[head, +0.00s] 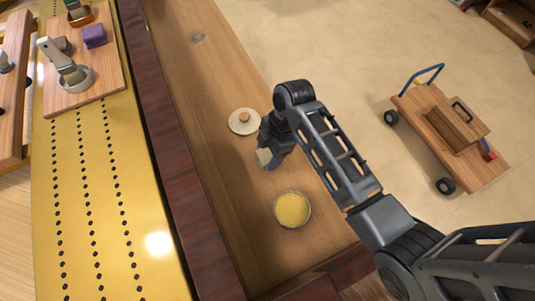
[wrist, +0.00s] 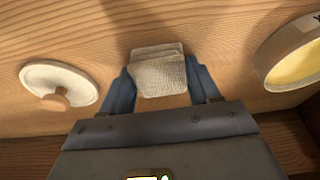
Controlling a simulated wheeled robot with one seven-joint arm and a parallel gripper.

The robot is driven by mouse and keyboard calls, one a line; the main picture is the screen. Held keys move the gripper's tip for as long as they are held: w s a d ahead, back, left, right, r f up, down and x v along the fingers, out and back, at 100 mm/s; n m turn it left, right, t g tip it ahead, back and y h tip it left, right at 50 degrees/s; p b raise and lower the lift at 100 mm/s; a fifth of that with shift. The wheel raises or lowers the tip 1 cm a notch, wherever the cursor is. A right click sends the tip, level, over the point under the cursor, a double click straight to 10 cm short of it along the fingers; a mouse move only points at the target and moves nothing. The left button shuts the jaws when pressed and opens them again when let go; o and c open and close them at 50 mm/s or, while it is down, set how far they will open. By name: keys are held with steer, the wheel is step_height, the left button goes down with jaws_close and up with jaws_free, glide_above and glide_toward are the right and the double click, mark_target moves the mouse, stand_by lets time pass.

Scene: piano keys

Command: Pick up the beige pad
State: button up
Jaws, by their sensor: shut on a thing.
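The beige pad (head: 264,157) is a small, pale, folded-looking cloth piece at the end of my gripper (head: 270,160) in the head view. In the wrist view, the pad (wrist: 159,74) sits between the two blue-grey fingers of my gripper (wrist: 161,85), which are shut on it.
A white round lid with a wooden knob (head: 243,122) lies beside my gripper, left in the wrist view (wrist: 59,85). A round container of yellow contents (head: 292,209) stands on the other side. A wooden cart (head: 440,125) is on the floor. Bare wood extends past the lid.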

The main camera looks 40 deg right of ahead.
mark_target(269, 153)
steer(key=shift+c, duration=0.7)
steer(key=shift+r, duration=0.5)
steer(key=v, duration=0.4)
steer(key=shift+d+f, duration=0.1)
steer(key=s+d+r, duration=0.3)
steer(key=d+r, duration=0.3)
steer(key=d, duration=0.3)
steer(key=shift+s+d+r, duration=0.2)
steer(key=shift+s+d, duration=0.2)
